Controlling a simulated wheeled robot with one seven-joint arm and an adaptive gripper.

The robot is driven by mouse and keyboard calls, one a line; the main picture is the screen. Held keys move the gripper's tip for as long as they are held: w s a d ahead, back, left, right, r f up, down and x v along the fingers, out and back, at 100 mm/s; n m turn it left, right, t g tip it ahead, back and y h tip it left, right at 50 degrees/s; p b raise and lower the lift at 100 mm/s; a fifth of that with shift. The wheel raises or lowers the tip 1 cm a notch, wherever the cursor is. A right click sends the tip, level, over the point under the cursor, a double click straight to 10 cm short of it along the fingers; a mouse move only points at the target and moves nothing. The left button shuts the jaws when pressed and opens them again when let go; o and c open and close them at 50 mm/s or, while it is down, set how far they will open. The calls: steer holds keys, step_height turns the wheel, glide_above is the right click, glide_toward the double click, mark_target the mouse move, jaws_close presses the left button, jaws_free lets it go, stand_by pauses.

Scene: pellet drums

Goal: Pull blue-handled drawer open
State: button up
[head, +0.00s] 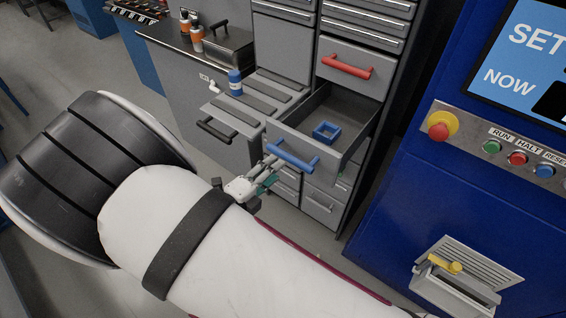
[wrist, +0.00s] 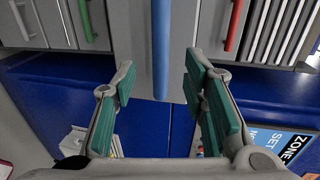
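The blue-handled drawer (head: 313,143) is pulled well out of the grey cabinet in the head view, and its inside shows. A small blue square frame (head: 326,131) lies in it. The blue handle (head: 292,157) runs across the drawer front. My gripper (head: 270,170) is at the left part of this handle. In the wrist view my gripper (wrist: 158,88) is open, with green-padded fingers apart. The blue handle (wrist: 160,50) reaches down between the fingers, with a gap on each side. It is not gripped.
A red-handled drawer (head: 346,66) is above, shut. A black-handled drawer front (head: 215,130) is at left, and a blue bottle (head: 235,82) stands above it. A blue machine with buttons (head: 491,147) stands close on the right. Grey floor (head: 310,235) shows below the drawer.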

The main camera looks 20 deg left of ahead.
steer(key=shift+v, duration=2)
steer(key=shift+w, duration=0.1)
steer(key=w+d+r+m+g+h, duration=0.1)
steer(key=w+d+r+m+g, duration=0.1)
steer(key=d+r+m+g, duration=0.75)
steer(key=w+d+r+m+g+h, duration=0.2)
steer(key=d+r+m, duration=0.5)
steer(key=d+m, duration=0.7)
steer(key=s+d+r+m+t+y+b, duration=0.2)
steer(key=s+d+r+m+y, duration=0.6)
steer(key=m, duration=1.8)
steer(key=s+d+r, duration=0.4)
steer(key=s+d, duration=0.1)
steer(key=shift+d, duration=0.35)
